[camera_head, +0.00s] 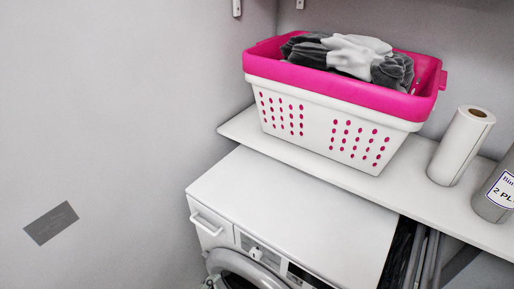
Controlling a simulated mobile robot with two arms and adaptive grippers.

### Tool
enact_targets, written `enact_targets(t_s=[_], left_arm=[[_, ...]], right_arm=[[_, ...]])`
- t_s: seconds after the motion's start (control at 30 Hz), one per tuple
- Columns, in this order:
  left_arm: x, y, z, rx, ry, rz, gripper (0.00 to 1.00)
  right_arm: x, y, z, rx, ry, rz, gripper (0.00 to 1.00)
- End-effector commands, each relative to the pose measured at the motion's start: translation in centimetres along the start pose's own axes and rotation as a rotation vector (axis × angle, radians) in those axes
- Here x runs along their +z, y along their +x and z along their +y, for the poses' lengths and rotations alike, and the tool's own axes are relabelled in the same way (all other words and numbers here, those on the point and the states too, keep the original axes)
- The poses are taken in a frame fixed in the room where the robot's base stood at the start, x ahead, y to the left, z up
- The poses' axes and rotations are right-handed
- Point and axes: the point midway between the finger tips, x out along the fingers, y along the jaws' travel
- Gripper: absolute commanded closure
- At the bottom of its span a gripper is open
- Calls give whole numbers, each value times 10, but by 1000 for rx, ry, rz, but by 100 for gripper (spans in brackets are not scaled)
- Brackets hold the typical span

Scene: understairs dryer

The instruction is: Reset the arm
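Neither of my grippers shows in the head view, and no part of my arms can be made out. A white dryer (290,212) stands below a shelf, its top bare. Its round door (243,270) is cut off by the lower edge, and I cannot tell whether it is shut. A white laundry basket with a pink rim (350,92) stands on the shelf, with grey and white cloths (345,52) heaped in it.
The white shelf (407,185) runs along the back wall above the dryer. A paper roll (460,146) and a grey labelled container (492,196) stand on it at the right. Dark poles (412,258) stand right of the dryer. A grey plate (51,223) is on the left wall.

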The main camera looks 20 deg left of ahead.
Motion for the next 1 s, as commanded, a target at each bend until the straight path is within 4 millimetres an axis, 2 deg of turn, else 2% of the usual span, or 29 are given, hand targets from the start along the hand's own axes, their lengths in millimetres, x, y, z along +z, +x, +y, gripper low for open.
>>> enact_targets(t_s=[0.07,0.17,0.27,0.37,0.4,0.5,0.63,0.7,0.8,0.9,1.0], left_arm=[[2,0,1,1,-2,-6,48],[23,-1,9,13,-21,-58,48],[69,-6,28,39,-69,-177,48],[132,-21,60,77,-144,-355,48],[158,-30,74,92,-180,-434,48],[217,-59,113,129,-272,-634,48],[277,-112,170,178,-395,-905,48],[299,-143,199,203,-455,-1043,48],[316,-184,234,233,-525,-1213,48],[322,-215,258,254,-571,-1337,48],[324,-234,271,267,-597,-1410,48]], right_arm=[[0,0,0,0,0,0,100],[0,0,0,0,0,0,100],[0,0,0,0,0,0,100],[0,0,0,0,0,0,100],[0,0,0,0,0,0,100],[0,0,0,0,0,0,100],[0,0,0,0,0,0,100],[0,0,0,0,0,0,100],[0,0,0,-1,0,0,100],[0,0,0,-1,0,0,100],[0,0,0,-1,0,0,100]])
